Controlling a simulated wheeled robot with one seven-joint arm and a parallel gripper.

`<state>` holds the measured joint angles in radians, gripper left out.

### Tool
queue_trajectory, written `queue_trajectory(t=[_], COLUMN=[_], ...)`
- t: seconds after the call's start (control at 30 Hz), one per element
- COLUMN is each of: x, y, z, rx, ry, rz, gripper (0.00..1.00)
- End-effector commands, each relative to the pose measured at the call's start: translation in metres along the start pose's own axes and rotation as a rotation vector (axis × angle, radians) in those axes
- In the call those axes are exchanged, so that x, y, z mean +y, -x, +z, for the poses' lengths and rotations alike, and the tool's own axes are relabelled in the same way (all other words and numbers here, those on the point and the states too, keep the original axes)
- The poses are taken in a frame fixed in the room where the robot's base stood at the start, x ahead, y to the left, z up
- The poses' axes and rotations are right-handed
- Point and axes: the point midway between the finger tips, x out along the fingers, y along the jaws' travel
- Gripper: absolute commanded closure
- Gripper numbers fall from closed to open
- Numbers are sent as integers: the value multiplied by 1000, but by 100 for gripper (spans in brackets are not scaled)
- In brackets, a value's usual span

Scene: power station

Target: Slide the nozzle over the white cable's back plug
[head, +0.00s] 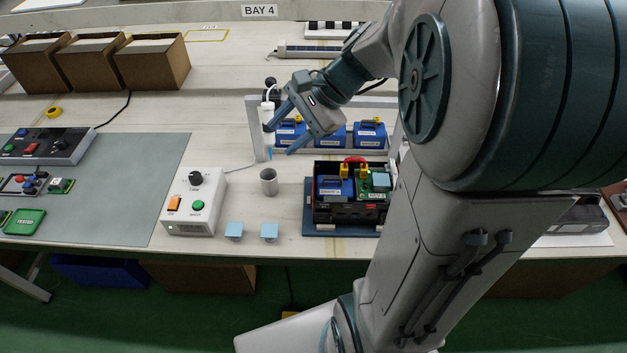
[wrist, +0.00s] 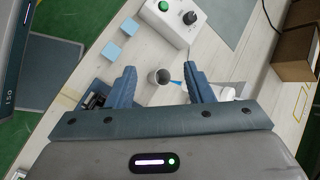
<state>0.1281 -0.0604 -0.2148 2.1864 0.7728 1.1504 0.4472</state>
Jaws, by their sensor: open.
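My gripper (head: 279,140) is open and held above the bench, in front of a white upright stand (head: 254,130). In the wrist view its fingers (wrist: 158,68) are spread with nothing gripped between them. A white tool body with a looped white cord (head: 267,112) hangs at the stand, just behind a finger; it is partly hidden. A narrow blue tip (head: 270,154) shows below it and also in the wrist view (wrist: 175,82). I take this tool to hold the nozzle, but cannot be sure. The white cable's back plug cannot be made out.
A grey open cup (head: 268,182) stands below my gripper. A control box (head: 194,203) and two light-blue blocks (head: 234,231) are nearby. Blue units (head: 369,134) stand behind. My arm hides the bench's right side.

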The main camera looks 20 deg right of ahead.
Motion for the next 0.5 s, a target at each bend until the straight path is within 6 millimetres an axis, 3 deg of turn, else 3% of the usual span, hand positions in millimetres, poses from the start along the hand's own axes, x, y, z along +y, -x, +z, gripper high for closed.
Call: queue_trajectory(t=[0.2,0.5], x=[35,78], y=[-4,-2], z=[21,34], rx=[89,214], ry=[260,639], rz=[131,314], gripper=[53,53])
